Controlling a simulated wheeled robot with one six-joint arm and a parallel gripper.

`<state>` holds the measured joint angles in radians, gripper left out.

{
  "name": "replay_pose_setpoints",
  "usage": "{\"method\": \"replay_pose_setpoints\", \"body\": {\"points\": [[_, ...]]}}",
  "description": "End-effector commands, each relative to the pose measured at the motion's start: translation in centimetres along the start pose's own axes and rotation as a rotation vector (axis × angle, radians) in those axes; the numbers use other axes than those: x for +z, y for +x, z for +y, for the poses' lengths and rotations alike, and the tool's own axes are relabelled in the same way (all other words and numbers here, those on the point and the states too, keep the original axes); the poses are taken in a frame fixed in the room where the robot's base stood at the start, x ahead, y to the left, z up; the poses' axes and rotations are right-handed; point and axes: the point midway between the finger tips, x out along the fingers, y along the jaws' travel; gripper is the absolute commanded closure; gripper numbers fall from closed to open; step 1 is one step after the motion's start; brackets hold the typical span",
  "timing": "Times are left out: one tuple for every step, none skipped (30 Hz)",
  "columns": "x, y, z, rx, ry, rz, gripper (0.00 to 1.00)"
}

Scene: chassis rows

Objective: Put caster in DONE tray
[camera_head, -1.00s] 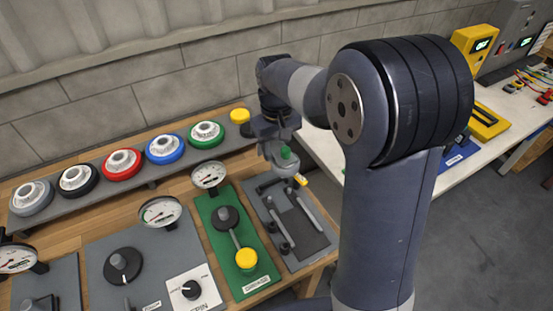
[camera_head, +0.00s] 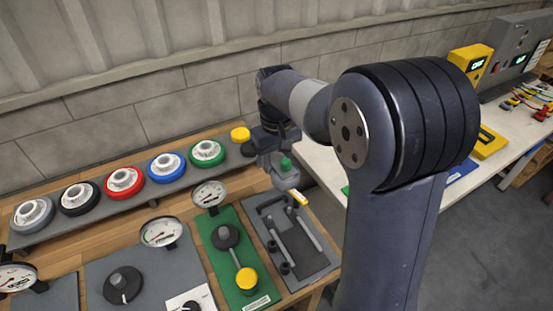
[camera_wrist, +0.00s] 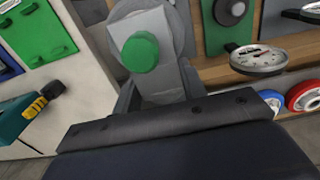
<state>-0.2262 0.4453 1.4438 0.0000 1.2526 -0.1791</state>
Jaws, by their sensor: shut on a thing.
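My gripper (camera_head: 282,172) hangs above the back right of the wooden bench, by the tool tray. It is shut on a grey piece with a green knob, which I take to be the caster (camera_head: 286,164). In the wrist view the green knob of the caster (camera_wrist: 141,52) faces the camera, against a grey plate and disc. The gripper (camera_wrist: 158,92) partly hides the piece, and no wheel shows clearly. I cannot make out a DONE label. A green panel (camera_wrist: 38,38) lies on the white surface at the left in the wrist view.
A rack holds several coloured wheels, including a red one (camera_head: 123,182). A dial gauge (camera_head: 210,193) and a green panel with a yellow knob (camera_head: 235,260) stand on the bench. A grey tool tray (camera_head: 280,225) lies beside them. A white table (camera_head: 325,150) is at right.

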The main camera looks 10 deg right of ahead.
Motion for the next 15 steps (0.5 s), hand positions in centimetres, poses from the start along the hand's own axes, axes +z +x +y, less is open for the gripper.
{"method": "replay_pose_setpoints", "body": {"points": [[0.0, -0.7, 0.0, 0.0, 0.0, 0.002, 0.93], [0.0, -0.9, 0.0, 0.0, 0.0, 0.002, 0.93], [0.0, -1.1, 0.0, 0.0, 0.0, 0.002, 0.93], [0.0, -1.3, 0.0, 0.0, 0.0, 0.002, 0.93], [0.0, -1.4, 0.0, 0.0, 0.0, 0.002, 0.93], [0.0, -1.7, 0.0, 0.0, 0.0, 0.002, 0.93], [0.0, -1.8, 0.0, 0.0, 0.0, 0.002, 0.93], [0.0, -2.0, 0.0, 0.0, 0.0, 0.002, 0.93], [0.0, -2.2, 0.0, 0.0, 0.0, 0.002, 0.93], [0.0, -2.4, 0.0, 0.0, 0.0, 0.002, 0.93], [0.0, -2.6, 0.0, 0.0, 0.0, 0.002, 0.93], [0.0, -2.8, 0.0, 0.0, 0.0, 0.002, 0.93], [0.0, -2.9, 0.0, 0.0, 0.0, 0.002, 0.93], [0.0, -3.1, 0.0, 0.0, 0.0, 0.001, 0.93], [0.0, -3.1, 0.0, 0.0, 0.0, 0.001, 0.93]]}}
